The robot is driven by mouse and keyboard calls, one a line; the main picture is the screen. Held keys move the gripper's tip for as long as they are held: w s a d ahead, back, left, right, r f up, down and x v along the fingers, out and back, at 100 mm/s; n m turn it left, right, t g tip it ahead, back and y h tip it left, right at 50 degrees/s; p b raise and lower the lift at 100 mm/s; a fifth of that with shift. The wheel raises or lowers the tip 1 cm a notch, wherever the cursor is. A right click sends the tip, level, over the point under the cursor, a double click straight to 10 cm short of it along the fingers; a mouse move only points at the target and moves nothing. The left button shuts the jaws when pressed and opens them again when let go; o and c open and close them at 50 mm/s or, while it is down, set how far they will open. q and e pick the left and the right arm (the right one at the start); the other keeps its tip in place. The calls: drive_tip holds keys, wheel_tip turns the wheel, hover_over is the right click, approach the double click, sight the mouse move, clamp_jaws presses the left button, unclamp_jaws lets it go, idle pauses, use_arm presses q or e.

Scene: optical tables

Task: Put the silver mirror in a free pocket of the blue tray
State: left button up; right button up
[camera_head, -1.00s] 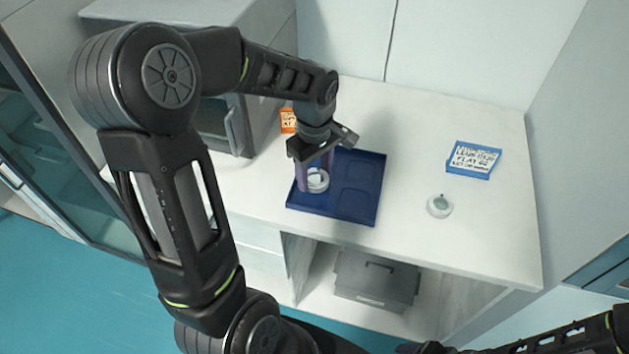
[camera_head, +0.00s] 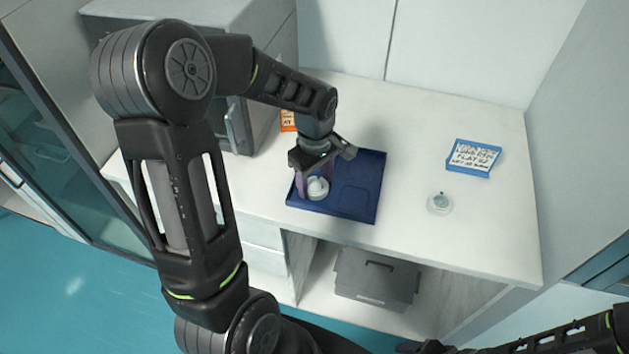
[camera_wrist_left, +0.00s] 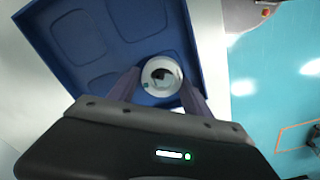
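The silver mirror (camera_head: 318,188), a small round disc in a pale ring, is at the front left pocket of the blue tray (camera_head: 363,216). It also shows in the left wrist view (camera_wrist_left: 162,76), with a dark reflection in its face. My left gripper (camera_head: 315,186) points down over that pocket, its two purple fingers on either side of the mirror. In the left wrist view the fingertips (camera_wrist_left: 162,84) sit close against the rim, and the gripper looks shut on it. Whether the mirror rests on the pocket floor is hard to tell. The tray's other visible pockets look empty.
Another small round optic (camera_head: 439,203) lies on the white table right of the tray. An orange card (camera_head: 288,121) and a grey cabinet-like device (camera_head: 233,125) are left of the tray.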

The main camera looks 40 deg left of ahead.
sight(314, 184)
use_arm(q)
drive_tip(key=shift+o, duration=1.4)
drive_tip(key=shift+s+d+f, duration=0.1)
drive_tip(key=shift+s+f, duration=0.3)
drive_tip(key=shift+f, duration=0.15)
drive_tip(key=shift+w+r+p, duration=0.1)
drive_tip(key=shift+r+p, duration=0.35)
drive_tip(key=shift+r, duration=0.25)
wheel_tip(314, 184, up, 12)
drive_tip(key=b, duration=0.1)
drive_tip(key=shift+w, duration=0.2)
